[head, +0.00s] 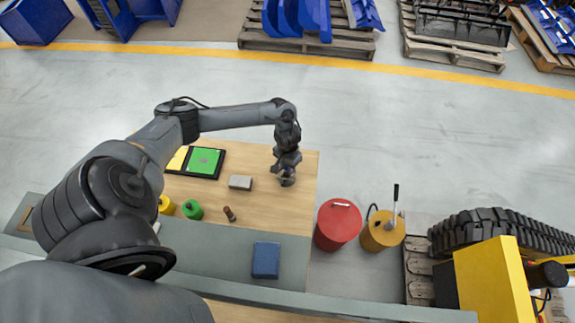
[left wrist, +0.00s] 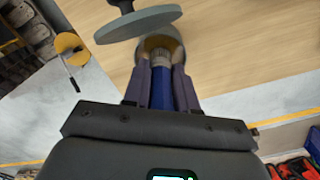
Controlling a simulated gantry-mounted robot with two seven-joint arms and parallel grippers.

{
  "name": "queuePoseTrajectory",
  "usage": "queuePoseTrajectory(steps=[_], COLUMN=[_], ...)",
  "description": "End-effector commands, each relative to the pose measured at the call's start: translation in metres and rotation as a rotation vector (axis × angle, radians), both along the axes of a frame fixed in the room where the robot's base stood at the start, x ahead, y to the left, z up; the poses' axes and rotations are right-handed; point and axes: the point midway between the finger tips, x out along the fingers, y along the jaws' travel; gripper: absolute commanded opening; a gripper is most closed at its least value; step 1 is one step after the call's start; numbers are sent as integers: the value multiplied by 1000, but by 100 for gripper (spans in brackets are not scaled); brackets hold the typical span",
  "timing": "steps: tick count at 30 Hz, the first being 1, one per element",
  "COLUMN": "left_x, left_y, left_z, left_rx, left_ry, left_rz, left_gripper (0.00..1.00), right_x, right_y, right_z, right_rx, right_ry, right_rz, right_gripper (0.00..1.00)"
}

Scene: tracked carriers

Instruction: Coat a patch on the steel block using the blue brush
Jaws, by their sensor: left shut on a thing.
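My left gripper (head: 287,180) is over the right part of the wooden table. In the left wrist view, its two fingers (left wrist: 161,85) are shut on the handle of the blue brush (left wrist: 160,88). The brush has a grey ferrule and a pale tan, rounded end pointing away from the gripper. A small grey block, which looks like the steel block (head: 240,182), lies on the table to the left of the gripper, apart from it. In the head view the brush is mostly hidden by the gripper. My right gripper is not in view.
A grey disc with a black knob (left wrist: 138,25) shows close to the brush end. A black tray (head: 204,162) holds yellow and green pads. Yellow (head: 166,205) and green (head: 192,209) containers and a small brown item (head: 229,213) stand nearby. A red drum (head: 338,224) is beyond the table's right edge.

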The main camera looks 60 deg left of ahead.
Motion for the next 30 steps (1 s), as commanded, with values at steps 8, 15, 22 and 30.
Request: queuePoseTrajectory(steps=[8, 15, 22, 30], left_x=[0, 0, -1, -1], left_y=[0, 0, 0, 1], left_z=[0, -1, -1, -2], left_rx=[0, 1, 2, 2], left_ry=[0, 0, 1, 1], left_rz=[0, 1, 2, 3], left_gripper=[0, 0, 0, 0], right_x=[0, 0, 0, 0], right_y=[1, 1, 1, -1], right_z=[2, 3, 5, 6], right_rx=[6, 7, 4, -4], right_ry=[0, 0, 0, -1], right_rz=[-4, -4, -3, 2], right_gripper=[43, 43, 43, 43])
